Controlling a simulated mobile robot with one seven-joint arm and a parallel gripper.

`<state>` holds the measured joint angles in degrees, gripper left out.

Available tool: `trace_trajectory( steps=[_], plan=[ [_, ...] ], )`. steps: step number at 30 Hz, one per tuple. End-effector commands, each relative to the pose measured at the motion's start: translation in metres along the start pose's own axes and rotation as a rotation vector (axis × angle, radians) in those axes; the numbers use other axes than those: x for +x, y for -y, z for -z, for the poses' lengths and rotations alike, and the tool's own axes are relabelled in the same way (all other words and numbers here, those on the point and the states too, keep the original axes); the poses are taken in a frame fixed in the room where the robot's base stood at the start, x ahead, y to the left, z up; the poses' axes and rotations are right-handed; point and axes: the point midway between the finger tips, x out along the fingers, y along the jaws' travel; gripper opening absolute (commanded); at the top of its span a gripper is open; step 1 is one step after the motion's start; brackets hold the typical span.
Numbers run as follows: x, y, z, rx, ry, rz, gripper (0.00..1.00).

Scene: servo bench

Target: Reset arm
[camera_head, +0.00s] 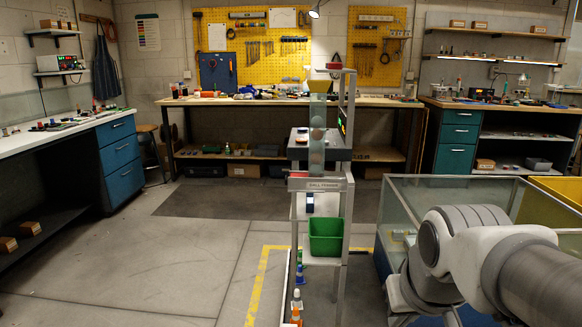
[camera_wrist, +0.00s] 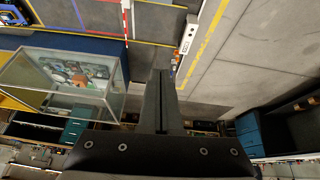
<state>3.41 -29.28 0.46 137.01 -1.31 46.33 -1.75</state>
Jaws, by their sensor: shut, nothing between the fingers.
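My arm fills the lower right of the head view, folded in front of a glass-walled case; the gripper is hidden there. In the wrist view my gripper (camera_wrist: 161,80) shows as two dark fingers pressed together along a thin seam, with nothing between them. The wrist picture looks upside down, with the benches along its lower edge. The fingers stand clear over the floor, beside the glass case (camera_wrist: 105,97), and touch nothing that I can see.
The glass case (camera_head: 397,215) stands close to my arm at the right. A grey stand holds a green bin (camera_head: 326,236) at the centre. Small cones (camera_head: 296,300) stand at its foot. Benches line the walls. The floor (camera_head: 190,255) at left is clear.

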Motion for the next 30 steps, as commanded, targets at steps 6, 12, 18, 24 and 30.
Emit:
trace_trajectory(
  steps=[6,12,18,24,30],
  plan=[
    [-0.026,0.014,-0.04,-0.001,-0.037,0.033,0.0],
    [-0.063,0.016,-0.037,0.002,-0.04,0.043,0.0],
    [-0.104,0.014,-0.017,0.002,-0.04,0.043,0.0],
    [-0.148,0.012,0.005,0.002,-0.04,0.043,0.0],
    [-0.192,0.01,0.027,0.002,-0.04,0.043,0.0]
  ],
)
